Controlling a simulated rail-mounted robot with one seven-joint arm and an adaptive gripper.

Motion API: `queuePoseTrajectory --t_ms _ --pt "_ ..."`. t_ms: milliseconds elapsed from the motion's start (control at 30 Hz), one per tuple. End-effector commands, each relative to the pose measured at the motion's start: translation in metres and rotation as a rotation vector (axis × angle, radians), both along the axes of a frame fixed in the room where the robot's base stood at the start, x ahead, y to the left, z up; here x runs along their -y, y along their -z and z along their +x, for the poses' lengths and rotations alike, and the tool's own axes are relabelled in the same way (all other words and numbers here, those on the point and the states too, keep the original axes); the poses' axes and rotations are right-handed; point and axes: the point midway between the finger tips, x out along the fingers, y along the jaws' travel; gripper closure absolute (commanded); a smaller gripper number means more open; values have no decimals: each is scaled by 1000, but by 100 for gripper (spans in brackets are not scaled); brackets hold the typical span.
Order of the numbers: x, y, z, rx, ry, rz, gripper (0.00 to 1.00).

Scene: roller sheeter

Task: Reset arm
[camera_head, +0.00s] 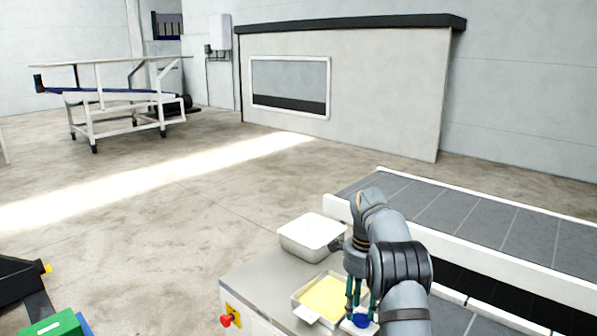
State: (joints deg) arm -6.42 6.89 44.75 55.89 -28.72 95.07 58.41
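My arm reaches in from the lower right of the head view, grey with dark joints. My gripper (360,304) points down beside a white tray (308,312) that holds a flat yellow layer (325,298). Its greenish fingers look spread apart, but whether anything is between them is hard to see. A small blue round thing (361,321) shows low at the fingers; I cannot tell whether they touch it.
A white lidded box (311,236) stands behind the tray on the metal table (253,281). A red button (226,320) is on the table's front. A grey conveyor (440,204) runs along the right. A green box (56,325) is at lower left. Open floor lies left of the table.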

Motion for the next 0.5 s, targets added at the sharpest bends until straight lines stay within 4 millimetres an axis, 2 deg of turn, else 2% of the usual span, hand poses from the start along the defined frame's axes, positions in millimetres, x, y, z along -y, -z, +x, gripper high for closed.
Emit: queuePoseTrajectory --t_ms 100,300,500 --pt "0 27 -2 -5 0 2 64" --pt "2 22 -3 0 -244 0 64" --pt "3 23 -4 1 -382 1 64"
